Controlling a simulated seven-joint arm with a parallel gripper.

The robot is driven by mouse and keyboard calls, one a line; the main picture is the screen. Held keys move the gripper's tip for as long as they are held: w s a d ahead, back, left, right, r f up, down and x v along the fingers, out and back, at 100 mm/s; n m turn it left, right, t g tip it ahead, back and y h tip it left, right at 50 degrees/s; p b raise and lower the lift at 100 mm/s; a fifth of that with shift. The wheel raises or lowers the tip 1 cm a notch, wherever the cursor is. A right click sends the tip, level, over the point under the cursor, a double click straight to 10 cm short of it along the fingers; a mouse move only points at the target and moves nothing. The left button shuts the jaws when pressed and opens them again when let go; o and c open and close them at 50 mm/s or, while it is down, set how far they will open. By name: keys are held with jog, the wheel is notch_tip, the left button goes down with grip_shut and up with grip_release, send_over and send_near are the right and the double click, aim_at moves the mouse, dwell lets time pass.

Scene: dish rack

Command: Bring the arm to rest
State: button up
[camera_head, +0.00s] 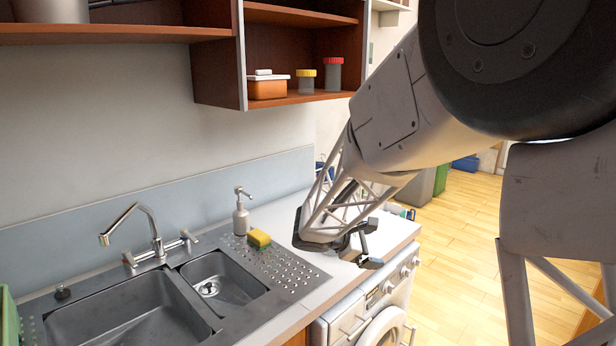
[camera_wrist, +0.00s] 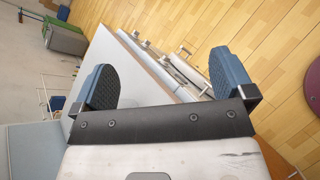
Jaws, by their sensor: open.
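My arm reaches in from the upper right in the head view. My gripper (camera_head: 368,244) is above the right end of the counter, near its front edge over the washing machine. In the wrist view my gripper (camera_wrist: 160,78) has its two dark blue finger pads wide apart, with nothing between them but the counter and machine front beyond. No object is held. The dish rack shows only partly, behind my forearm at the counter's far right end.
A sink (camera_head: 130,318) with a tap (camera_head: 150,235), a soap dispenser (camera_head: 241,214) and a yellow-green sponge (camera_head: 259,238) are left of my gripper. Open shelves (camera_head: 285,15) with jars hang above. A washing machine (camera_head: 375,303) stands under the counter.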

jog(key=s+d+r+m+g+y, duration=0.1)
jog(key=s+d+r+m+y, duration=0.2)
jog(key=s, duration=0.6)
jog(key=s+d+r+m+g+y, duration=0.2)
jog(key=s+m, duration=0.2)
jog(key=s, duration=0.5)
jog(key=s+a+m+t+y, duration=0.1)
jog(key=s+m+y, duration=0.6)
jog(key=s, duration=1.3)
jog(key=shift+s+a+r+m+t, duration=0.2)
jog(key=shift+a+m+t, duration=0.2)
jog(key=shift+a+m, duration=0.6)
jog(key=shift+d, duration=0.15)
jog(key=c, duration=0.4)
jog(key=shift+w, duration=0.15)
